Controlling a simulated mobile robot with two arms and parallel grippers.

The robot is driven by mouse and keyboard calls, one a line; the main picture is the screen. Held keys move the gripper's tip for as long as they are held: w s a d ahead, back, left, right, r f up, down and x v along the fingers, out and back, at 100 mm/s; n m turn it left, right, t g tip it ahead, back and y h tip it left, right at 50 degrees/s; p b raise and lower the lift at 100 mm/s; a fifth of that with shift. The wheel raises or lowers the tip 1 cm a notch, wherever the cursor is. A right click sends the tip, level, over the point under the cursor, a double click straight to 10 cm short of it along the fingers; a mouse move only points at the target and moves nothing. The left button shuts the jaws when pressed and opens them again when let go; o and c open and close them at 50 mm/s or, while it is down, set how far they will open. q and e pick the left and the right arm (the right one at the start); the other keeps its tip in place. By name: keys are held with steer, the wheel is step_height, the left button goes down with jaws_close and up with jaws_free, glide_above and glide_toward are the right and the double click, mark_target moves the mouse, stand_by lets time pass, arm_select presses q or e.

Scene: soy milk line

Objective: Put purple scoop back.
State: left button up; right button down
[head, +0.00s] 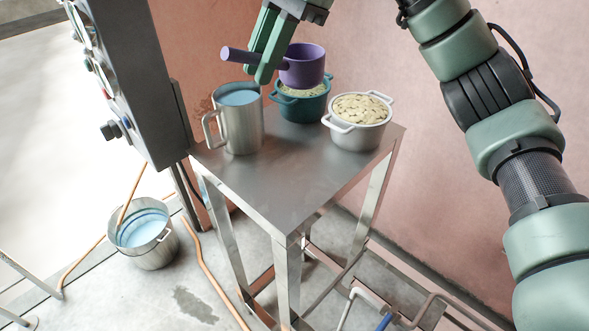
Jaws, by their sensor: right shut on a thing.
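The purple scoop (302,66) is in the head view, over the teal pot (302,106) at the back of the metal table. Its handle points left. My right gripper (264,72) is shut on the scoop's handle from above. The scoop's cup hides part of the teal pot and of the pale beans in it. I cannot tell whether the cup touches the beans or the rim. My left gripper is not in view.
A metal jug (240,132) with bluish liquid stands left of the teal pot. A silver pot (357,138) of beans stands at right. The front of the table (275,195) is clear. A grey control cabinet (135,90) rises at left. A bucket (150,255) stands on the floor.

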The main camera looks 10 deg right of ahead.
step_height(320, 180, down, 20)
steer(key=p, duration=0.3)
steer(key=shift+a+r, duration=0.1)
steer(key=shift+r, duration=0.15)
steer(key=shift+f, duration=0.25)
steer(key=shift+f, duration=0.2)
steer(key=c, duration=1.4)
jaws_free()
steer(key=shift+r, duration=0.1)
